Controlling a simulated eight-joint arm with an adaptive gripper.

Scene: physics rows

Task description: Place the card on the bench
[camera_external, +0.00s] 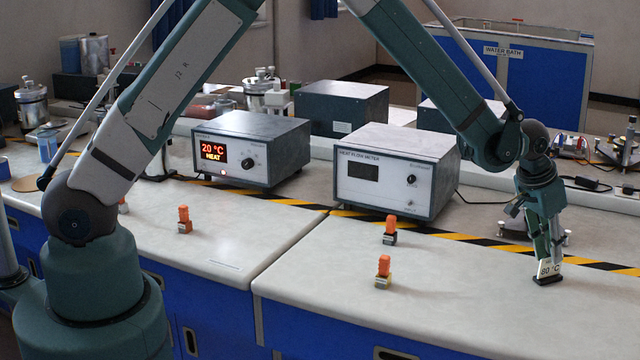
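The card (549,269) is a small white plate marked "80 °C" with a dark foot, at the right of the view. My gripper (549,258) points down with its fingers closed around the card's upper part. The card's foot is at the surface of the pale bench (470,310), in front of the yellow-black tape. I cannot tell whether the foot touches the bench or hangs just above it. The fingers hide part of the card's top.
Orange-topped pieces stand on the bench at the middle (383,272), behind it (390,230) and left (184,220). A heat flow meter (395,172) and a heater box reading "20 °C HEAT" (250,150) stand behind the striped tape (490,242). The bench front between card and orange pieces is clear.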

